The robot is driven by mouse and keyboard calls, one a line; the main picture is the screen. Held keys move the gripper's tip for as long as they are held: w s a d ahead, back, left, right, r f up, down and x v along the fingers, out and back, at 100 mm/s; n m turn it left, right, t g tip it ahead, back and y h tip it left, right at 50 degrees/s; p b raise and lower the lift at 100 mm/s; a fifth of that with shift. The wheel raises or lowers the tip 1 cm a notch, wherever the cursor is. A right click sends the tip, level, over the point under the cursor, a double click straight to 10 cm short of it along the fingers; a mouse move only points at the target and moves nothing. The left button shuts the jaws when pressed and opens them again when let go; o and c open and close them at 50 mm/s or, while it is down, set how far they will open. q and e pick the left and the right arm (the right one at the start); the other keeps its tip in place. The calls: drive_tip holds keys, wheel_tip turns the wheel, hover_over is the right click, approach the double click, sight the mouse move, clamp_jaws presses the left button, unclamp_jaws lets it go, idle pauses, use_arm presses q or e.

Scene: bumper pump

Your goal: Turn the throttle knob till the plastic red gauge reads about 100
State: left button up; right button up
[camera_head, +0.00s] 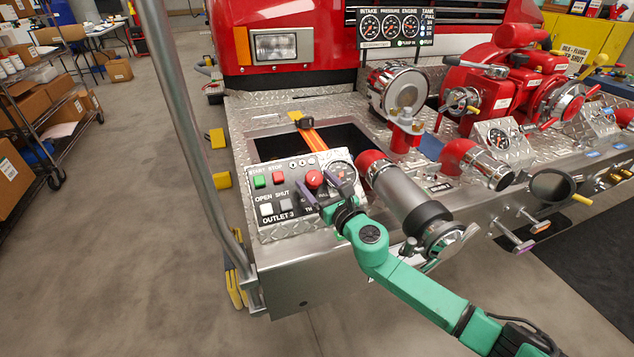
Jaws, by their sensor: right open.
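The sloped control panel (278,221) sits on the truck's front bumper. A round gauge (341,169) is at its upper right, partly covered by a gripper finger; its reading is too small to tell. A red knob (314,178) stands left of the gauge. A label starting "TH" (308,208) shows at the lower right, its rest hidden by my gripper. My right gripper (326,190) is open over the panel's lower right, its dark fingers spread. The throttle knob is not clearly visible; whether the fingers touch anything cannot be told. My left gripper is not in view.
Green START (259,181) and red STOP (278,178) buttons are on the panel's left. A large metal pipe fitting (401,197) stands close right of the panel. A vertical grey rail (186,120) rises at the left. Three gauges (389,25) hang above.

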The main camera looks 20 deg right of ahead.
clamp_jaws()
drive_tip(key=shift+m+h, duration=0.3)
drive_tip(key=shift+a+r+m+h+p, duration=0.1)
drive_tip(key=shift+a+m+h+p, duration=0.05)
drive_tip(key=shift+m+h+p, duration=0.55)
drive_tip(key=shift+a+r+m+h+p, duration=0.1)
drive_tip(key=shift+m+h+p, duration=0.35)
drive_tip(key=shift+m+h, duration=0.4)
drive_tip(key=m+h+p, duration=0.1)
drive_tip(key=m+h, duration=0.2)
drive_tip(key=shift+a+f+m+h, duration=0.1)
drive_tip(key=shift+a+m+h, duration=0.05)
drive_tip(key=shift+m+h, duration=0.2)
drive_tip(key=m+g+h, duration=0.1)
drive_tip(key=m+h, duration=0.1)
drive_tip(key=m+g+h, duration=0.1)
drive_tip(key=m+h, duration=0.1)
drive_tip(key=shift+w+a+m, duration=0.1)
drive_tip(key=shift+a+m, duration=0.1)
drive_tip(key=shift+m, duration=0.2)
drive_tip(key=shift+w+a+m+g+h+b, duration=0.1)
drive_tip(key=shift+m+g+h+b, duration=0.1)
drive_tip(key=shift+m+g+h, duration=1)
drive_tip(key=shift+a+m+g+h+b, duration=0.15)
drive_tip(key=shift+m+g+h, duration=0.6)
drive_tip(key=shift+m, duration=0.75)
drive_tip(key=shift+d+g, duration=0.1)
drive_tip(key=shift+g, duration=0.25)
